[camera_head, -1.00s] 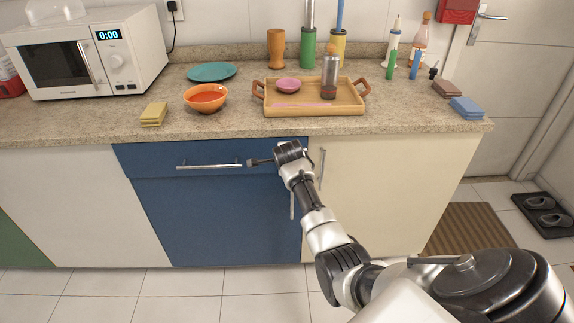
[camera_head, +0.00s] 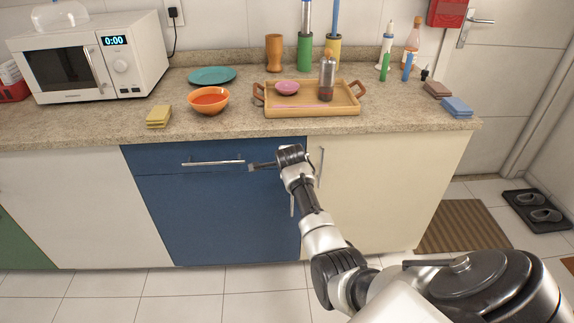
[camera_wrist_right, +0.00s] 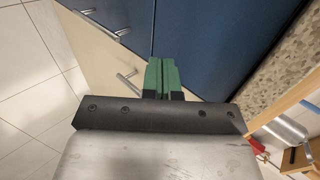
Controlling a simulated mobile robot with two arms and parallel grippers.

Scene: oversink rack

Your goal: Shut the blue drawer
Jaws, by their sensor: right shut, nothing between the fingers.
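The blue drawer (camera_head: 160,160) is the top front of the blue cabinet, under the counter edge. Its front looks flush or nearly flush with the cabinet; a small gap cannot be ruled out. Its silver bar handle (camera_head: 213,163) lies level across the front. My right gripper (camera_head: 252,166) is at the right end of that handle, close in front of the drawer. Whether it touches the front is not clear. In the right wrist view my green fingertips (camera_wrist_right: 162,72) are together with nothing between them, and blue front panels (camera_wrist_right: 195,35) lie beyond. My left gripper is not in view.
The counter (camera_head: 190,135) overhangs the drawer and holds a tray (camera_head: 310,111), an orange bowl (camera_head: 208,105) and a microwave (camera_head: 90,55). A cream cabinet door (camera_head: 380,190) with a vertical handle is right of the drawer. The tiled floor in front is clear.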

